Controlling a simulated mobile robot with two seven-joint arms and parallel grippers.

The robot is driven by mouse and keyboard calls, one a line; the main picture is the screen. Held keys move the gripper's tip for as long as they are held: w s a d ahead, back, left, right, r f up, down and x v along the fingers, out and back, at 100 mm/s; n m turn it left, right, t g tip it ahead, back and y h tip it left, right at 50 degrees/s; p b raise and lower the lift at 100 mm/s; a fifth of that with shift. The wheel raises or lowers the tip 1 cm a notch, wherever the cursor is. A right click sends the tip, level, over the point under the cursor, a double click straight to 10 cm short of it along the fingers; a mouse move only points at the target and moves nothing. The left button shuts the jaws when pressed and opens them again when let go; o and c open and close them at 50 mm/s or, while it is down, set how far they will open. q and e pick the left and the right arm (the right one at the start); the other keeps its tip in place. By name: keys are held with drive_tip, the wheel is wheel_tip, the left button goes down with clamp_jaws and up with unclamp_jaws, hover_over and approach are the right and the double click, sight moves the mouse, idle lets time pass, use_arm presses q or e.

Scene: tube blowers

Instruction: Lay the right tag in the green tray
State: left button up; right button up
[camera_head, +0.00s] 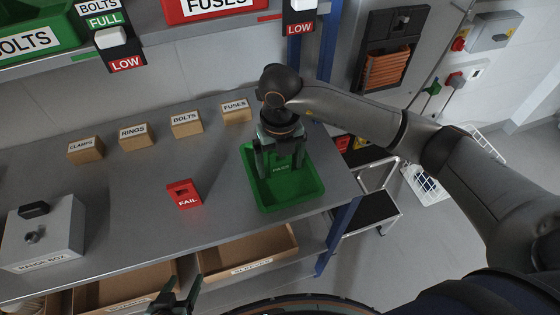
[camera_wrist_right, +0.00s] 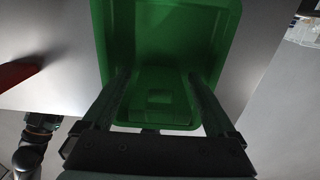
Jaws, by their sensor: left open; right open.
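A green tray (camera_head: 312,192) stands near the right end of the grey workbench. A green piece marked PASS (camera_head: 281,168) shows inside it; in the right wrist view a green block shape with a small raised or recessed patch (camera_wrist_right: 160,98) lies on the tray floor. My right gripper (camera_head: 279,172) points down over the tray, its fingers apart on either side of that piece; whether they touch it I cannot tell. A red FAIL tag (camera_head: 185,195) lies on the bench left of the tray. My left gripper (camera_head: 177,296) is open and empty at the bottom edge, in front of the bench.
Cardboard boxes labelled CLAMPS (camera_head: 85,150), RINGS (camera_head: 135,135), BOLTS (camera_head: 186,123) and FUSES (camera_head: 236,111) line the back. A grey box (camera_head: 45,233) stands at the left. Cardboard bins (camera_head: 250,255) sit on a lower shelf. The bench between is clear.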

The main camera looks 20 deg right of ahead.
drive_tip(key=shift+r, duration=0.2)
wheel_tip(320, 180, up, 10)
drive_tip(key=shift+r, duration=1)
